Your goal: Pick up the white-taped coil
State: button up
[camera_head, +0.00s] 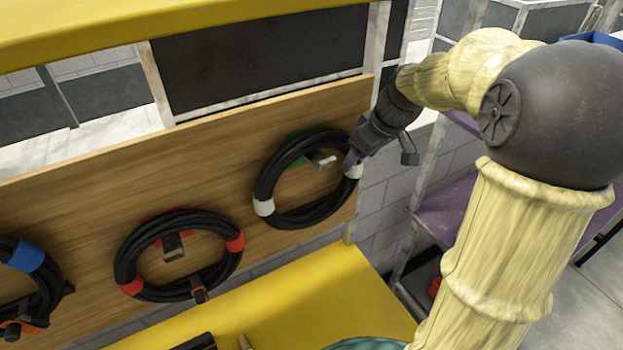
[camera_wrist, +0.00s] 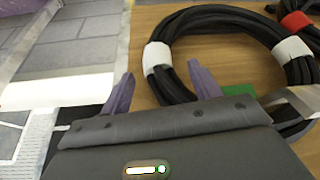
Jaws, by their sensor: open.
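The white-taped coil (camera_head: 300,219) is a black cable ring with white tape on its left and right sides. It hangs on the wooden board, right of the other coils. In the wrist view the coil (camera_wrist: 215,17) fills the upper right, with a white tape band (camera_wrist: 157,58) close to my fingertips. My gripper (camera_head: 353,161) is at the coil's right side in the head view. In the wrist view its two purple fingers (camera_wrist: 160,70) are open, with the taped stretch of cable just beyond or between them. I cannot tell whether they touch it.
The wooden board (camera_head: 100,200) also holds a red-taped coil (camera_head: 125,262) and a blue-taped coil (camera_head: 45,290). A green part and a holder show inside the white-taped ring. A yellow surface (camera_head: 330,295) lies below. A purple shelf (camera_head: 445,205) stands to the right.

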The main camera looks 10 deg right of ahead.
aim_at(357, 164)
jog(key=shift+p+x, duration=0.4)
jog(key=shift+x, duration=0.8)
jog(key=shift+w+f, duration=0.1)
jog(key=shift+f, duration=0.25)
jog(key=shift+a, duration=0.1)
jog(key=shift+a, duration=0.15)
jog(key=c, duration=1.3)
jog(key=shift+r, duration=0.15)
grip_shut()
